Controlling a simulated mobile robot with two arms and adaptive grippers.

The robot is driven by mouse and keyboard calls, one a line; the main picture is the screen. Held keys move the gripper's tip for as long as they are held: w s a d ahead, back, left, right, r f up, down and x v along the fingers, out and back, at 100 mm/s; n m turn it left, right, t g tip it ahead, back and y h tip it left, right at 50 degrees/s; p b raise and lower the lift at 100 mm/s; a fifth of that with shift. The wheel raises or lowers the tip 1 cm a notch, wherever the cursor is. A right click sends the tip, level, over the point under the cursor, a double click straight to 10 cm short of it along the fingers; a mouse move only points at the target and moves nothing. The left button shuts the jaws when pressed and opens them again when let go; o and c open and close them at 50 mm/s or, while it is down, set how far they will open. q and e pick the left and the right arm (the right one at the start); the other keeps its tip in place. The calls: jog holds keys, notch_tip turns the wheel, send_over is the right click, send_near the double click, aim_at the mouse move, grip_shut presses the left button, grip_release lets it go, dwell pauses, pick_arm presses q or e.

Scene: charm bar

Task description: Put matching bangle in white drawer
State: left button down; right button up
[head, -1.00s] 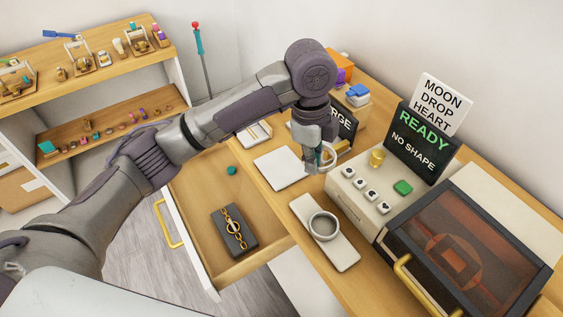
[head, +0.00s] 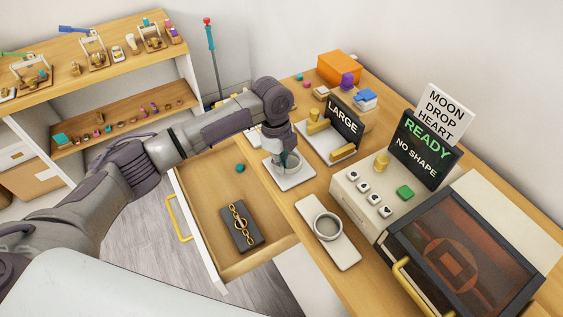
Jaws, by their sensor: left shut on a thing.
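The white drawer (head: 197,237) is pulled open, with a gold handle (head: 177,219) on its front. Inside lie a dark pad with a gold chain and ring clasp (head: 241,227) and a small teal piece (head: 240,168). My left gripper (head: 287,168) points down over a white square plate (head: 289,182), right of the drawer. It is shut on a pale bangle (head: 295,161), partly hidden by the fingers. Whether the bangle touches the plate I cannot tell. My right gripper is not in view.
A white tray with a grey round cup (head: 327,227) stands near the drawer's right side. A LARGE sign (head: 345,122) with gold bars is behind the plate. A button console (head: 362,205), a READY screen (head: 425,148) and a dark glass-lidded box (head: 455,250) stand right.

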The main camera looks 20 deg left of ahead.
pick_arm(q)
jog(key=shift+f, duration=0.45)
jog(key=shift+f, duration=0.1)
jog(key=c, duration=1.3)
grip_release()
notch_tip(320, 180, up, 12)
jog(key=a+b, duration=0.1)
jog(key=b, duration=0.1)
jog(key=shift+w, duration=0.3)
jog(key=shift+a, duration=0.1)
